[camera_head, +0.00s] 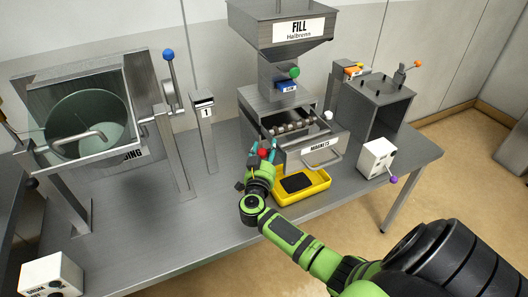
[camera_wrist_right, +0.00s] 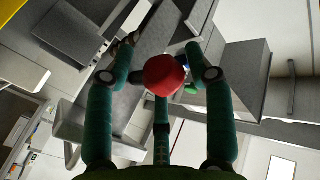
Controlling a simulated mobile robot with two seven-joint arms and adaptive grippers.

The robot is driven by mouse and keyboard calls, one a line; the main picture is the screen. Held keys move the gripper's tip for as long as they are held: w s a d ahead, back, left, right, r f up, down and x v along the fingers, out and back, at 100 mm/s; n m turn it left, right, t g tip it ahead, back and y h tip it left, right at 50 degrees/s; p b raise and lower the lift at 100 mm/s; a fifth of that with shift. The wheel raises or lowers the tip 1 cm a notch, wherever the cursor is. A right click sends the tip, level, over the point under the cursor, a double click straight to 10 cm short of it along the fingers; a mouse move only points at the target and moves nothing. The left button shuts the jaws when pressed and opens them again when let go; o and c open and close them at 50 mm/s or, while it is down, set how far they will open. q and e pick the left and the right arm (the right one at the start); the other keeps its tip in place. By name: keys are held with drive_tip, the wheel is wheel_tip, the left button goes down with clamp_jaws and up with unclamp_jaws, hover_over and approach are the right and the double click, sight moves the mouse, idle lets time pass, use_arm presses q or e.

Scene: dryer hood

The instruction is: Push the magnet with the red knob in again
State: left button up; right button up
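The red knob (camera_head: 265,153) shows in the head view at the front left of the unit labelled MAGNETS (camera_head: 322,146). In the right wrist view the red knob (camera_wrist_right: 164,75) looks round and large, between my fingers. My right gripper (camera_head: 262,164) is at the knob, and its teal fingers stand around it. In the wrist view the fingers of my right gripper (camera_wrist_right: 162,44) are spread, with gaps at both sides of the knob. I cannot tell whether the middle finger touches it. The magnet's rod is mostly hidden by the gripper. My left gripper is not in view.
A yellow tray (camera_head: 320,187) with a dark pad lies right of my gripper, below the drawer handle (camera_head: 336,158). A white box with a purple knob (camera_head: 376,158) stands further right. A post marked 1 (camera_head: 204,120) stands left. The table (camera_head: 190,228) is clear in front.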

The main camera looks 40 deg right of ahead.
drive_tip(key=shift+s+a+f, duration=0.1)
drive_tip(key=shift+a+f, duration=0.1)
drive_tip(key=shift+a, duration=0.25)
drive_tip(key=v, duration=1.1)
drive_tip(key=shift+s, duration=0.35)
drive_tip(key=shift+r, duration=0.15)
